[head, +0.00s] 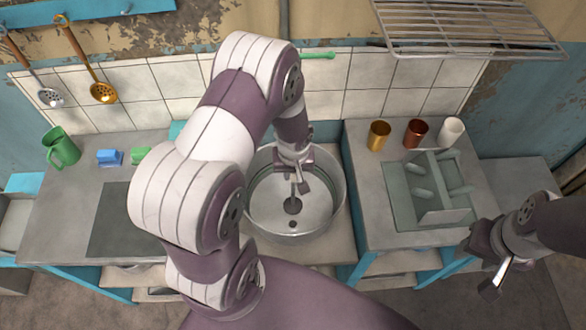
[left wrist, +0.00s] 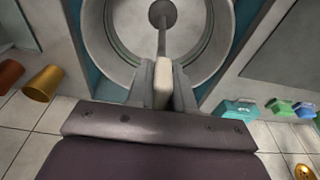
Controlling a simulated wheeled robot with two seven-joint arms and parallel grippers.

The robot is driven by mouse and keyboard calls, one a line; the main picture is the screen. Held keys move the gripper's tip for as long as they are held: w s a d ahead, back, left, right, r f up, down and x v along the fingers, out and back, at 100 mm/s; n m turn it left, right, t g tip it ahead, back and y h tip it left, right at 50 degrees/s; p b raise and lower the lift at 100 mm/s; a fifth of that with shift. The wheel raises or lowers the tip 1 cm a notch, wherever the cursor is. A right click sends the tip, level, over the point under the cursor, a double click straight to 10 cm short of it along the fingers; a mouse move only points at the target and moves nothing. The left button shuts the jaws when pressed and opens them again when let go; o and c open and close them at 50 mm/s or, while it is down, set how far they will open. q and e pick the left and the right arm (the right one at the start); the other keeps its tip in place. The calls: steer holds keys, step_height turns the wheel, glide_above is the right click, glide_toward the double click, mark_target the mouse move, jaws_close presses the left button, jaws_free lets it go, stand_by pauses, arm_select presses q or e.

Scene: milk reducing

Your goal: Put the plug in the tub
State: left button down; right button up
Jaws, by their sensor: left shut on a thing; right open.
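My left gripper (head: 299,186) is over the tub, shut on the plug (head: 292,205), a dark disc on a thin rod. In the left wrist view the fingers (left wrist: 162,85) grip the plug's pale handle, and its disc (left wrist: 163,13) shows at the top against the tub. A small dark round spot (head: 292,224) shows on the tub floor just in front of the disc. Whether the disc touches the floor is unclear. My right gripper (head: 491,262) is open and empty at the right.
A grey dish rack (head: 440,217) stands on the right counter. Behind it are a gold cup (head: 379,135), a copper cup (head: 416,133) and a white cup (head: 450,131). A green mug (head: 62,148) and a blue block (head: 108,158) stand on the left counter.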

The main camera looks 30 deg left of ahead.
mark_target(293, 197)
arm_select(q)
step_height(293, 197, down, 12)
steer(key=b, duration=1)
steer(key=shift+f+b, duration=0.15)
steer(key=shift+b, duration=0.15)
steer(key=shift+f+b, duration=0.5)
steer(key=shift+r, duration=0.1)
steer(key=shift+f+b, duration=0.6)
steer(key=shift+b, duration=0.25)
steer(key=shift+c, duration=1.4)
jaws_free()
steer(key=shift+r, duration=0.1)
